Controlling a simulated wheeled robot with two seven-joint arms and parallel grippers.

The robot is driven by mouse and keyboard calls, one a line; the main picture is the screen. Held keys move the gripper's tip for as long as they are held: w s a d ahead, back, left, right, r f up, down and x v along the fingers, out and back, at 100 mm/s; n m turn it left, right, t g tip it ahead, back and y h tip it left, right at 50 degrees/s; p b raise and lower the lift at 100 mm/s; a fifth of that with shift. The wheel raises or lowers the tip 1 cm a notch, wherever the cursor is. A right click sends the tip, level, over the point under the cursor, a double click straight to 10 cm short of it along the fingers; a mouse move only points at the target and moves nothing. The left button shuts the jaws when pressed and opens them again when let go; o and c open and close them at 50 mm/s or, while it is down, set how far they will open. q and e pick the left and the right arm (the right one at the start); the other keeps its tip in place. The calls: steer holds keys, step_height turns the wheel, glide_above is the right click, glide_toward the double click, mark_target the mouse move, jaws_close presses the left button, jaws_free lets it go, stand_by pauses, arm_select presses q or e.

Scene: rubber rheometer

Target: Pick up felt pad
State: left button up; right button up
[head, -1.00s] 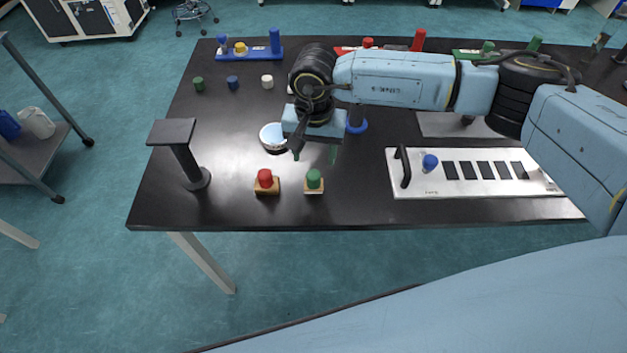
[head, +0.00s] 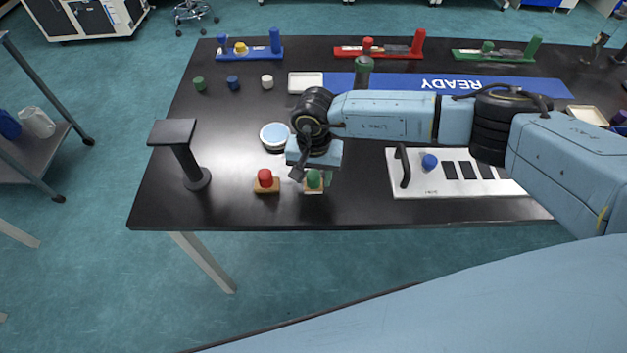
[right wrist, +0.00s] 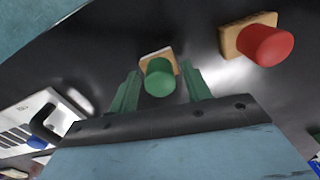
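A green-topped piece (head: 314,178) with a small tan base stands on the black table near its front edge; it also shows in the right wrist view (right wrist: 160,78). A similar red-topped piece (head: 265,178) stands to its left and appears at upper right in the right wrist view (right wrist: 265,44). I cannot tell for sure which part is the felt pad; the tan bases look like pads or blocks. My right gripper (head: 313,181) is low over the green-topped piece. In the right wrist view its green fingers (right wrist: 160,88) are open on either side of the green top, with gaps. My left gripper is out of view.
A black post with a flat top (head: 180,150) stands at the left. A round white dish (head: 274,136) is behind the red-topped piece. A white panel with a black handle (head: 400,186) lies at right. A blue READY strip (head: 450,84) and coloured racks are farther back.

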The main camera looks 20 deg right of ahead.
mark_target(314, 174)
steer(key=c, duration=0.8)
step_height(314, 174, up, 10)
steer(key=shift+c, duration=0.2)
steer(key=o, duration=0.4)
steer(key=c, duration=0.3)
